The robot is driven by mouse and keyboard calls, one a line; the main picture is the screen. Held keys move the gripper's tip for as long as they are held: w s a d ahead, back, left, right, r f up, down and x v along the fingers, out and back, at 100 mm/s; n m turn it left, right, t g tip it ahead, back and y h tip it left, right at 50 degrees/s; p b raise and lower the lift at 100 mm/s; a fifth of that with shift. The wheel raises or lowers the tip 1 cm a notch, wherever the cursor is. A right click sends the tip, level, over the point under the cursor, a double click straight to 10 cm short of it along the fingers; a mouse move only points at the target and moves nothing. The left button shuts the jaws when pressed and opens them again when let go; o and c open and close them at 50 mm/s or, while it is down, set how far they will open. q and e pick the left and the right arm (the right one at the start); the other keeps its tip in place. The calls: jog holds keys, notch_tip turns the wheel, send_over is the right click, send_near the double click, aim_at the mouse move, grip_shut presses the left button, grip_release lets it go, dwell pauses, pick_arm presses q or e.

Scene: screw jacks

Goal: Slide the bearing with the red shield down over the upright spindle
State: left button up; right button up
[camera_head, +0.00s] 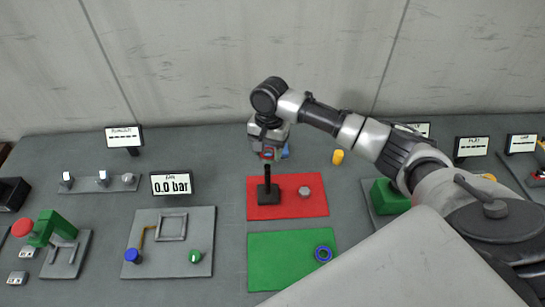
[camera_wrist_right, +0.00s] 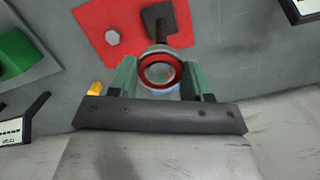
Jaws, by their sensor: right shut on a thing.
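The red-shielded bearing (camera_wrist_right: 143,72) is held between the green fingers of my right gripper (camera_wrist_right: 162,78), its ring facing the wrist camera. In the head view my right gripper (camera_head: 269,152) hangs above and behind the red mat, with a bit of red between its fingers. The upright dark spindle (camera_head: 267,184) stands on a square black base on the red mat (camera_head: 290,211). In the wrist view the spindle (camera_wrist_right: 161,32) shows just beyond the bearing, and the two look apart. My left gripper is not in view.
A grey hex nut (camera_head: 304,191) lies on the red mat beside the spindle. A blue ring bearing (camera_head: 323,254) lies on the green mat (camera_head: 275,262). A yellow piece (camera_head: 338,157) stands behind. A grey valve panel (camera_head: 150,222) is at left. A blue thing behind the gripper is mostly hidden.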

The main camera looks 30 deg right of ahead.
aim_at(268, 173)
jog(key=shift+w+r, duration=0.2)
jog(key=shift+f, duration=1)
notch_tip(268, 173, down, 2)
jog(key=b, duration=0.3)
jog(key=shift+f, duration=1.3)
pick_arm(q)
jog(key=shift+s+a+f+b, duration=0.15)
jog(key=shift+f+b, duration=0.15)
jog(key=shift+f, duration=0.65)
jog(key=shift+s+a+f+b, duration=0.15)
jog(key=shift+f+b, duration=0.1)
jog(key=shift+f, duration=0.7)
pick_arm(e)
jog(key=shift+f, duration=2.15)
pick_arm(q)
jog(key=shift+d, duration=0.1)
